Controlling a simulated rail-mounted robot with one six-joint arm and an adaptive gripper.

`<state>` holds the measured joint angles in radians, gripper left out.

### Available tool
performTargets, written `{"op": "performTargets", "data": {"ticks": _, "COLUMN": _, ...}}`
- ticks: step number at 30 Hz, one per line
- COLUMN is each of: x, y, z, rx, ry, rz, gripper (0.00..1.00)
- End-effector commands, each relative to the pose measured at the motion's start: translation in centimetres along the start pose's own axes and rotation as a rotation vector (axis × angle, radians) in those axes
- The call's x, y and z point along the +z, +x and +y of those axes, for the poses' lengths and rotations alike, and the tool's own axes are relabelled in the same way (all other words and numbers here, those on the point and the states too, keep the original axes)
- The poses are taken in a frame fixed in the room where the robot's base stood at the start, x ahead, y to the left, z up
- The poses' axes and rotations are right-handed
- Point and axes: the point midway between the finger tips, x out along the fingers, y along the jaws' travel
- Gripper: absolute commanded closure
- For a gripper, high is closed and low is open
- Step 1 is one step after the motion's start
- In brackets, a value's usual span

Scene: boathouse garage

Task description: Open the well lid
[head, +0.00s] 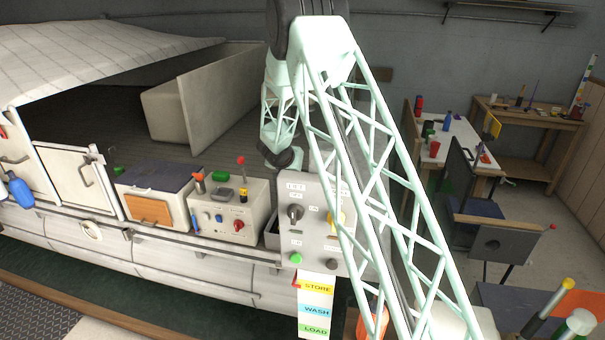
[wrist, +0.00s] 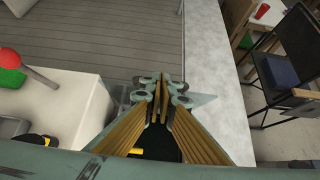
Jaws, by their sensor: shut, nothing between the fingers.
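A box with a dark blue-grey top (head: 160,178) and an orange front panel (head: 149,211) stands at the boat's near side in the head view. Its top lies flat and shut; I cannot tell for certain that it is the well lid. My gripper shows in the wrist view (wrist: 160,84), with its fingers together and empty. It is over the boat's edge, to the right of a white box with a red-knobbed lever (wrist: 42,57). In the head view my arm reaches down behind the grey control panel (head: 312,232), and the fingertips are hidden.
The white control box (head: 225,222) carries a red-knobbed lever, switches and a red knob. A white cabinet door (head: 72,178) is left of the blue-topped box. The boat's deck behind is mostly clear. Chairs and a white table (head: 460,138) stand at right.

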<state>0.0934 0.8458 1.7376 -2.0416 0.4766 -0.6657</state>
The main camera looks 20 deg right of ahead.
Motion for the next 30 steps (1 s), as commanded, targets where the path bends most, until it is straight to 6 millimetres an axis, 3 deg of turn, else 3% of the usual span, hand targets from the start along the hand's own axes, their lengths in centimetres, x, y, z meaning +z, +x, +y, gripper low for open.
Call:
{"op": "performTargets", "data": {"ticks": 14, "x": 4.6, "y": 3.7, "z": 0.5, "rx": 0.004, "ry": -0.002, "rz": -0.001, "gripper": 1.00}}
{"op": "performTargets", "data": {"ticks": 30, "x": 5.2, "y": 4.4, "z": 0.5, "rx": 0.005, "ry": -0.003, "rz": -0.001, "gripper": 1.00}}
